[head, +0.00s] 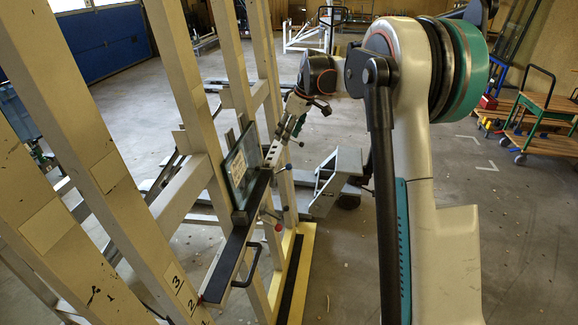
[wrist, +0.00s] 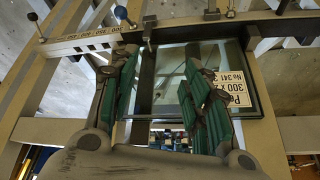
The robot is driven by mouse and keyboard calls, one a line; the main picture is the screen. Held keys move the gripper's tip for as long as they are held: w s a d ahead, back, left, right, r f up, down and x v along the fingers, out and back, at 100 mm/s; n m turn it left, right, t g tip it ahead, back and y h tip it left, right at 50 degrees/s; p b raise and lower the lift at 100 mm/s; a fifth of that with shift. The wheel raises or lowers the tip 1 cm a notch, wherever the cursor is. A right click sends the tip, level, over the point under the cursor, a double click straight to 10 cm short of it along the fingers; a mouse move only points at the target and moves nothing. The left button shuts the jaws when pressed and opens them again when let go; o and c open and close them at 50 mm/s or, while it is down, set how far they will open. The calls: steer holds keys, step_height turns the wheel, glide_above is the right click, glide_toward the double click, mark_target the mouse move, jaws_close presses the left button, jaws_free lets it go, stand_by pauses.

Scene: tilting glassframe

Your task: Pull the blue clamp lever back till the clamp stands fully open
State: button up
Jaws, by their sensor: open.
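In the wrist view a dark blue ball knob (wrist: 120,12) tops a short lever at the upper rail, just beyond the left finger's tip. A second dark knob (wrist: 32,17) shows further left; I cannot surely tell which belongs to the clamp. A dark clamp-like bracket (wrist: 149,30) reaches over the top edge of the glass pane (wrist: 170,65). My gripper (wrist: 160,70) is open, its green-padded fingers apart with no object between them.
Pale frame posts (head: 186,85) stand close on the left. A dark ledge (head: 236,245) with a handle runs below the pane. A red knob (head: 279,227) sticks out near it. A white label (wrist: 228,88) is on the glass. Carts (head: 541,118) stand far right.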

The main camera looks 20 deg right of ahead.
steer(key=n, duration=0.1)
glide_toward(290, 165)
steer(key=shift+y, duration=0.4)
steer(key=b+x, duration=0.1)
steer(key=x, duration=0.3)
steer(key=b+x, duration=0.1)
steer(key=x, duration=0.2)
steer(key=b+x, duration=0.1)
steer(key=x, duration=0.3)
steer(key=shift+w+d+f, duration=0.15)
steer(key=shift+d+f, duration=0.15)
steer(key=shift+f, duration=0.1)
steer(key=shift+c, duration=0.4)
jaws_close()
